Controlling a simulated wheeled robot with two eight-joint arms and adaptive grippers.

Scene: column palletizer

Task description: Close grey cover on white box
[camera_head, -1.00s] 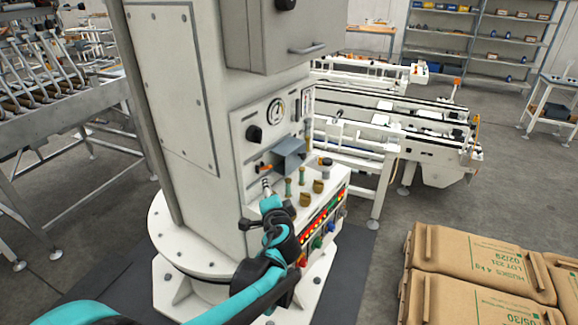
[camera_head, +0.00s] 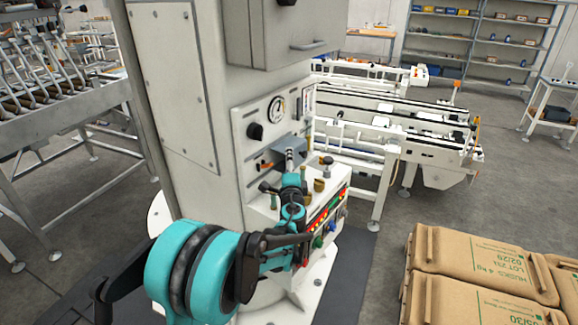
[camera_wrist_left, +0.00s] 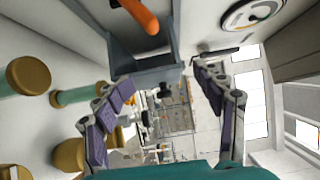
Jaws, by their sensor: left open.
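The grey cover (camera_head: 288,145) sticks out from the white box (camera_head: 240,122) on the column's front, beside an orange lever (camera_head: 264,166). My left gripper (camera_head: 290,158) is in front of the cover and hides part of it. In the left wrist view the cover (camera_wrist_left: 150,50) stands out from the white face, with the orange lever (camera_wrist_left: 138,15) next to it. The left gripper (camera_wrist_left: 163,78) is open there, its fingers spread near the cover's edge, with nothing seen between them. I cannot tell whether a finger touches the cover. My right gripper is not in view.
A round gauge (camera_head: 277,106) and a black knob (camera_head: 255,131) sit above the cover. Brass-topped green posts (camera_wrist_left: 75,97) stand close by on the ledge. A grey cabinet (camera_head: 290,30) overhangs above. Brown sacks (camera_head: 480,265) lie at the lower right.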

